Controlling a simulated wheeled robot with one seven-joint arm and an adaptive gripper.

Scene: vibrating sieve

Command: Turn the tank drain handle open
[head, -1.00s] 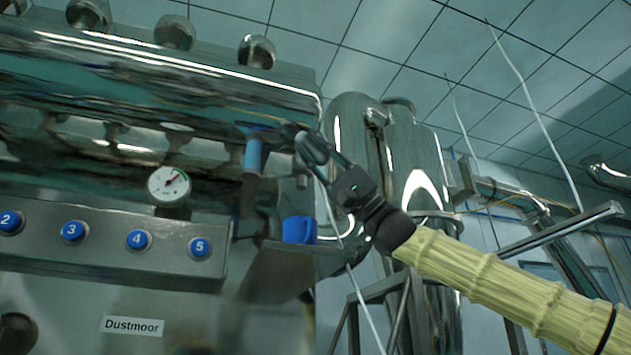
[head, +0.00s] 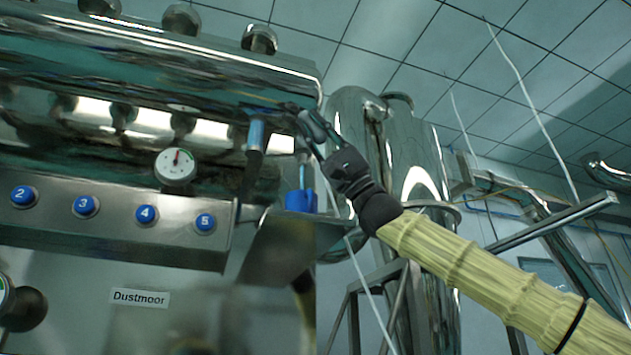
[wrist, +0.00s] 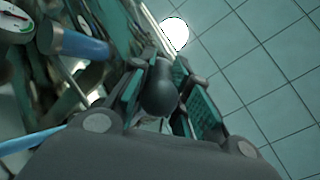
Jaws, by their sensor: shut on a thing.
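The drain handle shows in the wrist view as a dark rounded knob (wrist: 160,88) between my two finger pads. My gripper (head: 304,122) is shut on this knob at the right end of the shiny tank (head: 190,65). The fingers hide most of the handle in the head view. Below it, a thin blue strand (head: 302,177) runs down to a blue cup (head: 300,202). A blue strip (wrist: 30,141) also shows at the lower left in the wrist view.
A blue-topped fitting (head: 255,134) is close to the left of my gripper. A gauge (head: 176,166) and a panel of blue numbered buttons (head: 205,222) are further left. A tall steel vessel (head: 415,160) stands behind my arm.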

